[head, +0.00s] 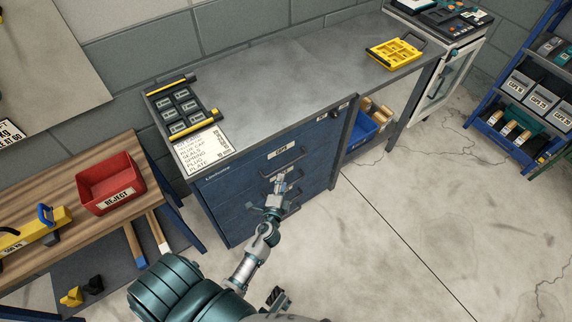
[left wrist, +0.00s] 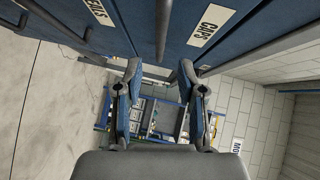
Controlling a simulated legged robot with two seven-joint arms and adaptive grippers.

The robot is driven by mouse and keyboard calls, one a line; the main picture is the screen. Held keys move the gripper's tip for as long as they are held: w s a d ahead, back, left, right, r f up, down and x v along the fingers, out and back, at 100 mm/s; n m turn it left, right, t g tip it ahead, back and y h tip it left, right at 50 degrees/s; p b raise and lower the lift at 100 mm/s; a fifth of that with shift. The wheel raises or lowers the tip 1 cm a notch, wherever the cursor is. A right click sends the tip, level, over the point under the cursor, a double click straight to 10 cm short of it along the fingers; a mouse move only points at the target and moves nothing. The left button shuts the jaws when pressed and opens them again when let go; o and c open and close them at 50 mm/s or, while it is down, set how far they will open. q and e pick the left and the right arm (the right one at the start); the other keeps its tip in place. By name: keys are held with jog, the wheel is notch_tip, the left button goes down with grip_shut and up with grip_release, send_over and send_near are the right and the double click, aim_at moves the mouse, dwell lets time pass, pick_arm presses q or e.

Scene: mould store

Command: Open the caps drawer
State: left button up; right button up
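The caps drawer (head: 255,166) is the top drawer of a blue cabinet and looks shut, its front flush. Its white CAPS label (head: 278,153) also shows in the left wrist view (left wrist: 212,25). A dark bar handle (left wrist: 162,28) runs beside that label. My left gripper (head: 279,186) is in front of the drawer fronts, just below the caps handle in the head view. In the left wrist view its two fingers (left wrist: 158,72) are apart, with the handle bar lined up between them; contact is not clear. A dark part low in the head view looks like my right gripper (head: 278,298); its fingers are unclear.
More drawers with bar handles lie below. The cabinet top (head: 270,85) carries a black tray (head: 178,106), a list card (head: 205,149) and a yellow case (head: 394,53). A wooden bench with a red REJECT bin (head: 108,184) stands left. Floor at right is clear.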

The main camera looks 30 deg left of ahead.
aim_at(287, 164)
pick_arm(q)
jog(key=x, duration=0.9)
jog(key=shift+w+f+b, duration=0.1)
jog(key=shift+w+b, duration=0.1)
jog(key=shift+b, duration=0.2)
jog(key=c, duration=0.7)
jog(key=shift+d, duration=0.1)
grip_shut()
pick_arm(e)
jog(key=shift+s+d+r, duration=0.1)
jog(key=shift+d+r, duration=0.05)
jog(key=shift+r, duration=0.35)
jog(key=shift+s+d+r, duration=0.1)
jog(key=shift+d+r, duration=0.05)
jog(key=shift+r, duration=0.3)
